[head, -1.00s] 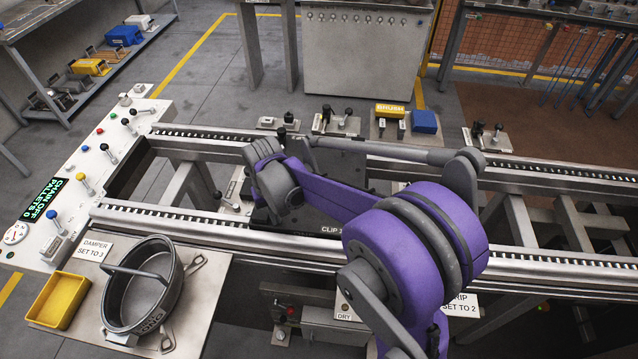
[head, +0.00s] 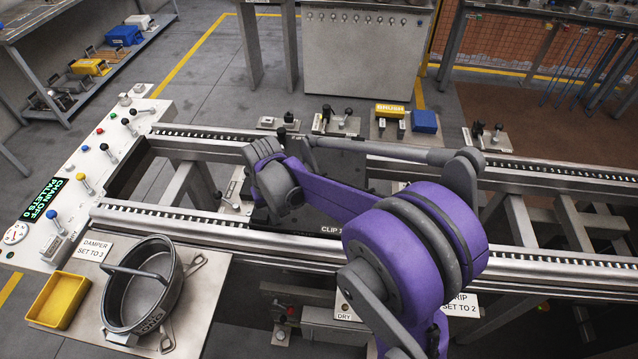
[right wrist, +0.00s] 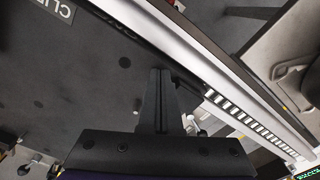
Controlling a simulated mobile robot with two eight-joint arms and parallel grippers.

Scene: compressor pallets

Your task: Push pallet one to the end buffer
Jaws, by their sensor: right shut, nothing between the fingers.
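A dark flat pallet (head: 343,163) lies across the two conveyor rails, mostly hidden under my right arm. Its near edge carries a label starting "CLIP", partly covered. In the right wrist view the dark pallet (right wrist: 75,85) fills the left side, with part of that label at the top. My right gripper (right wrist: 157,80) is shut and empty, with its dark fingers close to the pallet's edge beside the rail; I cannot tell if they touch. In the head view my wrist is over the pallet's left part and the fingertips are hidden. My left gripper is not in view. No end buffer label is readable.
The near rail (head: 160,219) and far rail (head: 550,178) run left to right. A control panel (head: 95,165) with levers and a "CHAIN OFF PALLETS 0" display stands left. A round pan (head: 135,300) and yellow tray (head: 58,300) sit front left. The rails left of the pallet look clear.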

